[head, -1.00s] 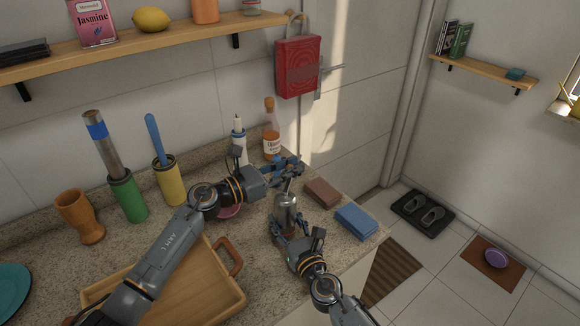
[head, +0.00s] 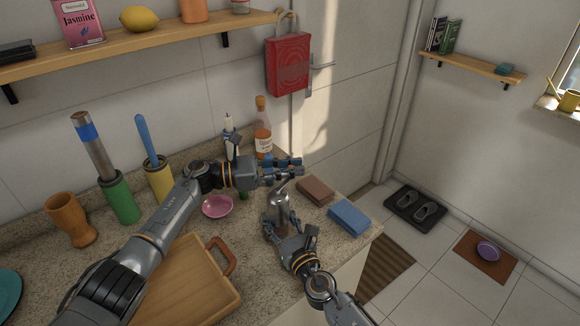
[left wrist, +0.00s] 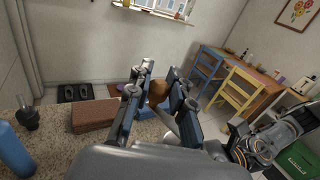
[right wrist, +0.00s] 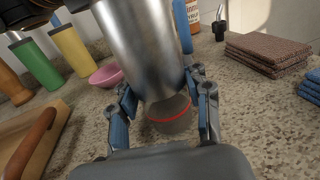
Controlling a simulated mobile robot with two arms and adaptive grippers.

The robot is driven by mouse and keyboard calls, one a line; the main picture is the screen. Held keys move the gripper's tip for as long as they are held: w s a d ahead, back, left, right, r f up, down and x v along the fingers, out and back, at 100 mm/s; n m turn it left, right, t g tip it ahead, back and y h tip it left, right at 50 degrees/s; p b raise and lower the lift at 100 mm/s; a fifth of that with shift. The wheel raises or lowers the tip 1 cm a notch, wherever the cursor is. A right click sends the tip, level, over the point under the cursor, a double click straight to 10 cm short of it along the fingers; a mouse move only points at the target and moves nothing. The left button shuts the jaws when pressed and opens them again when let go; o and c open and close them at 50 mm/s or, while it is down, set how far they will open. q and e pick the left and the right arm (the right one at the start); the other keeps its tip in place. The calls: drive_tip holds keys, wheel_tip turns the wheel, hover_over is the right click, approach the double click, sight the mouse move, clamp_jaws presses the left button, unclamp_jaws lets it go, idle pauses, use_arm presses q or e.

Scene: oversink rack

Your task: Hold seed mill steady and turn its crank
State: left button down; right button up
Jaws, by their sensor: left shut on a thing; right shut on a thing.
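The seed mill (head: 279,208) is a shiny metal cylinder standing upright on the counter near its right end. My right gripper (head: 274,232) is shut around its lower body. In the right wrist view the metal body (right wrist: 145,45) sits between the fingers, above a greyish base with a red ring (right wrist: 172,117). The crank arm slants up to the right from the mill's top. My left gripper (head: 296,166) is above the mill, shut on the crank's knob. The brown knob (left wrist: 159,91) shows between its fingers in the left wrist view; the head view hides it.
A brown cloth stack (head: 316,191) and a blue one (head: 349,217) lie right of the mill. The counter edge is close on the right.

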use_arm(q)
drive_tip(key=c, duration=1.2)
unclamp_jaws()
drive_tip(key=shift+a, duration=0.15)
drive_tip(key=a, duration=0.4)
drive_tip(key=s+a, duration=0.1)
drive_tip(key=a, duration=0.6)
drive_tip(key=shift+s+a, duration=0.25)
drive_tip(key=shift+a, duration=0.1)
drive_tip(key=shift+o, duration=0.2)
